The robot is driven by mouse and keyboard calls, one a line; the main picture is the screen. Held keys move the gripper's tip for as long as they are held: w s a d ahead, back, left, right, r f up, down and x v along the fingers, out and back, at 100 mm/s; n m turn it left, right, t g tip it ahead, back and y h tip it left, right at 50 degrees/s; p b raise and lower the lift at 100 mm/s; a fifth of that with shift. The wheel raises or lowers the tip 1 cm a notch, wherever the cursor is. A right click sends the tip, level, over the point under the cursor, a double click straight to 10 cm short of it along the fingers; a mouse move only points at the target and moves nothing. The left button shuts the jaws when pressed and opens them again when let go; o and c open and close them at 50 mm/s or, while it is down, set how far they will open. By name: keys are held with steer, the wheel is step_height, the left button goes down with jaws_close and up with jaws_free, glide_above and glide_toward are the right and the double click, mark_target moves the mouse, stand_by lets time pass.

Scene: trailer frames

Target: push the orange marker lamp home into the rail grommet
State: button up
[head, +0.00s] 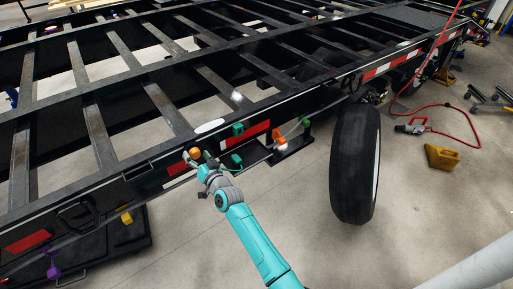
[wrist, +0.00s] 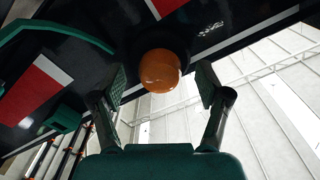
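The round orange marker lamp (wrist: 160,71) shows in the wrist view in front of a dark, rounded patch on the black rail (wrist: 235,38). This patch may be the grommet, but its edge is too dark to tell, as is how deep the lamp sits. In the head view the lamp (head: 195,153) is a small orange dot at the rail's side. My gripper (wrist: 160,88) is open, with one finger on each side of the lamp and a gap to each. In the head view my gripper (head: 191,158) is at the rail, close to the lamp.
Red-and-white reflective strips (wrist: 35,88) lie along the rail. A green part (head: 236,161) is just right of my gripper, and another orange piece (head: 281,141) is farther right. A black tyre (head: 355,165) stands right of my arm. The concrete floor in front is mostly clear.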

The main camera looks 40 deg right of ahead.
steer(key=shift+s, duration=0.1)
steer(key=s, duration=1.1)
steer(key=shift+s, duration=0.4)
steer(key=s+a+f+n+g, duration=0.1)
steer(key=s+f, duration=0.2)
steer(key=s, duration=1.1)
steer(key=s+a+f+n+g, duration=0.1)
steer(key=s+f, duration=0.2)
steer(key=s, duration=1)
steer(key=s+r+n, duration=0.1)
steer(key=s+r, duration=0.2)
steer(key=s, duration=0.4)
steer(key=s+r+n, duration=0.1)
steer(key=s+r, duration=0.3)
steer(key=s, duration=0.4)
steer(key=s+r+n+g, duration=0.1)
steer(key=s+r, duration=0.3)
steer(key=s, duration=0.4)
steer(key=shift+s+a+n, duration=0.2)
steer(key=shift+a+n, duration=0.15)
steer(key=shift+n, duration=0.15)
